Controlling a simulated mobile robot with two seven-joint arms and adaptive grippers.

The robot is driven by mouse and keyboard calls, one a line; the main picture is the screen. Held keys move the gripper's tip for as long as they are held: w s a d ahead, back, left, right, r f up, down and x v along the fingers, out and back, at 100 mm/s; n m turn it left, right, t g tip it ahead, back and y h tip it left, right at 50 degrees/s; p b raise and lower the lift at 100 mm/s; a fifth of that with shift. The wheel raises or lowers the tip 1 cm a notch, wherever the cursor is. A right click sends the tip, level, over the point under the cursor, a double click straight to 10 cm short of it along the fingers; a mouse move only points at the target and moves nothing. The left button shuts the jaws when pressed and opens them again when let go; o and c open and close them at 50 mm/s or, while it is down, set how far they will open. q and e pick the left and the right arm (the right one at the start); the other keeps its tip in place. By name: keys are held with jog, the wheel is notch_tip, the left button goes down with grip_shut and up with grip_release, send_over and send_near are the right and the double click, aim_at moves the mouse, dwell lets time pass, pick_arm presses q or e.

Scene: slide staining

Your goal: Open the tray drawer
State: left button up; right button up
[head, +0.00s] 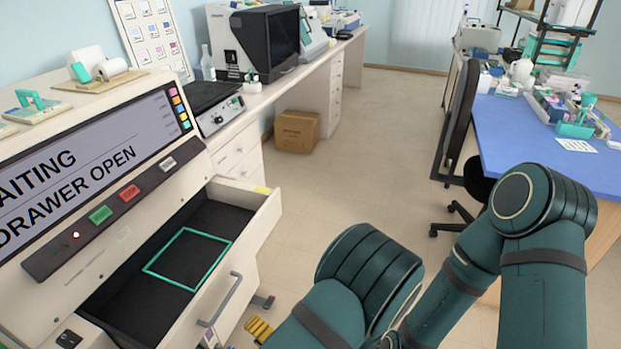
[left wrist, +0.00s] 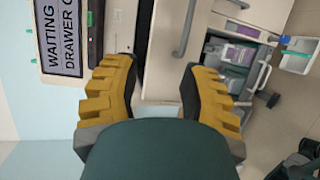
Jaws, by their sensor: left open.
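The tray drawer (head: 262,222) of the white machine stands pulled out in the head view. Its dark inside shows a teal square outline on the floor. The grey bar handle (head: 222,300) is on the drawer front, and it also shows in the left wrist view (left wrist: 186,30). The machine's screen (head: 95,165) reads "WAITING" and "DRAWER OPEN". My left gripper (head: 258,328) is just right of the handle and apart from it. My right gripper is not seen.
A lower compartment (left wrist: 232,60) with packed items shows open in the left wrist view. A cardboard box (head: 297,131) sits on the floor by the back counter. A blue-topped table (head: 520,140) and dark chair stand at right. Floor between is clear.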

pick_arm(q)
jog(key=s+a+f+n+g, duration=0.5)
jog(key=s+a+n+g, duration=0.1)
jog(key=s+n+g, duration=0.2)
jog(key=s+d+f+n+g+h, duration=0.4)
jog(key=s+n+g+h, duration=0.4)
jog(key=n, duration=0.4)
jog(key=w+d+n+t+h, duration=0.2)
jog(key=d+n+h, duration=0.45)
jog(key=n, duration=0.75)
jog(key=w+a+r+n+t+h, duration=0.1)
jog(key=w+a+n+t, duration=0.2)
jog(key=n, duration=0.7)
jog(key=w+t, duration=0.2)
jog(key=w, duration=0.2)
jog(key=shift+w+a+r+n, duration=0.2)
jog(key=shift+w+r+n, duration=0.05)
jog(key=shift+w+n, duration=0.15)
